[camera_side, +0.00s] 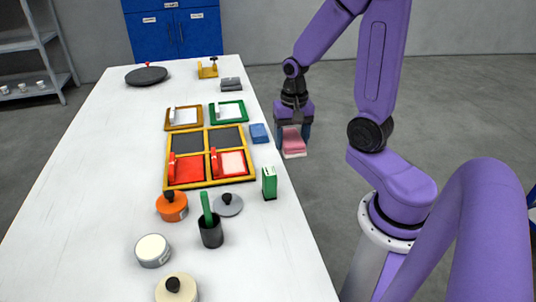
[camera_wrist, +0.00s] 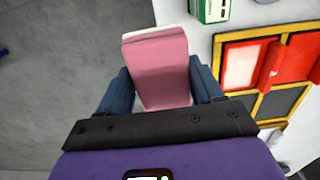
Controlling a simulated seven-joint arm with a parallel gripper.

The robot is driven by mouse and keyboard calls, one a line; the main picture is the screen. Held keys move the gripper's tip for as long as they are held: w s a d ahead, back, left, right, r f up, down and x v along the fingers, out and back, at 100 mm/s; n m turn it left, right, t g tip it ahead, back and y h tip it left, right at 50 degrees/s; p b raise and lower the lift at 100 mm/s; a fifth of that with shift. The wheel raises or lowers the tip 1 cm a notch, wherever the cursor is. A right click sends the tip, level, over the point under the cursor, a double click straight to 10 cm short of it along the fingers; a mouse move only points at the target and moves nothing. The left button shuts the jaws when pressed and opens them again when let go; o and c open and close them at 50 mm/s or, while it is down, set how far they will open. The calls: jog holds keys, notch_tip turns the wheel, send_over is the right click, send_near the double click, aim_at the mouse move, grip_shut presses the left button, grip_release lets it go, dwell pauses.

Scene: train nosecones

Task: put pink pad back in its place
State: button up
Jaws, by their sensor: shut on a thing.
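The pink pad (camera_side: 293,142) is a block with a pink top and a pale underside. My gripper (camera_side: 293,130) is shut on it and holds it up beside the table's right edge, over the floor side. In the wrist view the pink pad (camera_wrist: 160,70) sits between the two blue fingers of my gripper (camera_wrist: 162,90). A blue pad (camera_side: 259,133) lies on the table near the edge, just left of my gripper. A yellow-framed tray (camera_side: 207,155) has two dark compartments at the back, and a red one and a pale pink one at the front, with red pieces standing there.
A green and white box (camera_side: 269,183) stands near the table's right edge. Orange and green frames (camera_side: 229,111) lie behind the tray. A dark cup (camera_side: 210,232), a grey lid (camera_side: 228,204) and several round tins (camera_side: 153,250) stand in front. The table's left side is clear.

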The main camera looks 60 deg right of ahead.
jog(key=shift+w+f, duration=0.1)
jog(key=w, duration=0.1)
jog(key=w+d+f, duration=0.1)
jog(key=w, duration=0.1)
jog(key=w+f, duration=0.1)
jog(key=shift+w+d+f, duration=0.2)
jog(key=shift+w+d, duration=0.05)
jog(key=shift+w, duration=0.1)
send_over(268, 163)
notch_tip(268, 163, down, 5)
jog(key=shift+s, duration=0.15)
jog(key=shift+d+f, duration=0.1)
jog(key=shift+f, duration=0.15)
jog(key=shift+w+f, duration=0.2)
jog(key=shift+f, duration=1.35)
jog(key=shift+f, duration=0.1)
jog(key=o, duration=0.6)
jog(key=shift+o, duration=0.2)
